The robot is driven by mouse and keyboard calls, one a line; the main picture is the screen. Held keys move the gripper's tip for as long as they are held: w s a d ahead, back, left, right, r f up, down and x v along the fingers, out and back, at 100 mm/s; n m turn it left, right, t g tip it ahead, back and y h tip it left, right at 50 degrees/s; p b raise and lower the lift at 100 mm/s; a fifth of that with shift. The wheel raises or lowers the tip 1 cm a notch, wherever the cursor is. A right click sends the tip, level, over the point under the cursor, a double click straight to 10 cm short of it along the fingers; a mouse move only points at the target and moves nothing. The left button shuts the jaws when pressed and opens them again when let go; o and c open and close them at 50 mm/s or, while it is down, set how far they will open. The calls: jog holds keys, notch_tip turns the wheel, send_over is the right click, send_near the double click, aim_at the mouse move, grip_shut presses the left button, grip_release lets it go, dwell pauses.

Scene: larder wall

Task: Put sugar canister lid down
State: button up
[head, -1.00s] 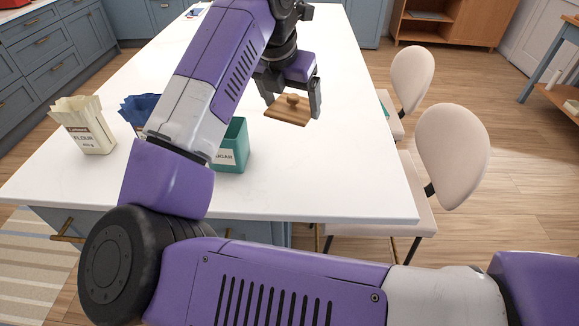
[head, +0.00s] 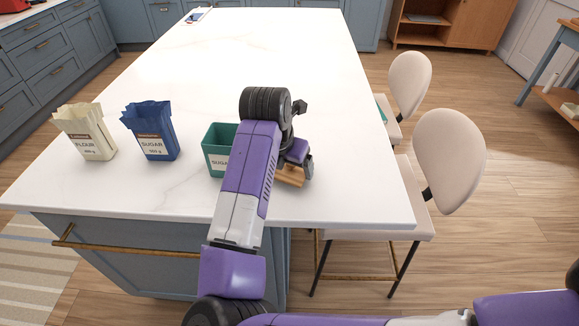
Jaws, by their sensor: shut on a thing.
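The wooden sugar canister lid (head: 291,179) shows low over the near right part of the white island top, mostly hidden behind my arm. My gripper (head: 300,168) is shut on the lid, just right of the canister. I cannot tell whether the lid touches the counter. The teal sugar canister (head: 215,140) stands upright on the counter with its top open. My forearm covers its right side and part of its label.
A blue sugar bag (head: 151,131) and a cream flour bag (head: 85,132) stand open on the counter (head: 342,150) at left. The counter right of my gripper is clear. Two cream chairs (head: 449,160) stand along the right edge.

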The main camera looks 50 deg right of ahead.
jog(key=shift+f, duration=0.4)
jog(key=shift+f, duration=0.15)
jog(key=o, duration=1.2)
jog(key=shift+o, duration=0.2)
